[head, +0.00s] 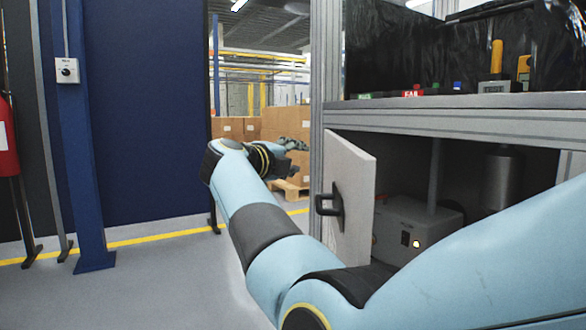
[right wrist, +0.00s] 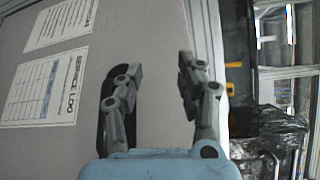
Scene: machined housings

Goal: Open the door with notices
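In the right wrist view, a pale grey panel (right wrist: 140,20) carries two notice sheets; the lower one (right wrist: 42,90) reads "SERVICE LOG". A black handle (right wrist: 108,125) is partly hidden behind the left finger. My right gripper (right wrist: 160,72) is open in front of the panel, with nothing seen between its fingertips. In the head view, a pale door (head: 357,215) with a black handle (head: 330,203) stands open from the cabinet under the bench. It shows no notices there; I cannot tell if it is the same panel. My right gripper (head: 293,155) is beyond it, to its left.
A grey machine (head: 425,225) with a lit switch stands inside the cabinet. The bench top (head: 460,101) holds small tools and labels. A blue post (head: 90,150) stands on the left. Cardboard boxes (head: 285,125) are behind my gripper. The floor (head: 160,280) at left is clear.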

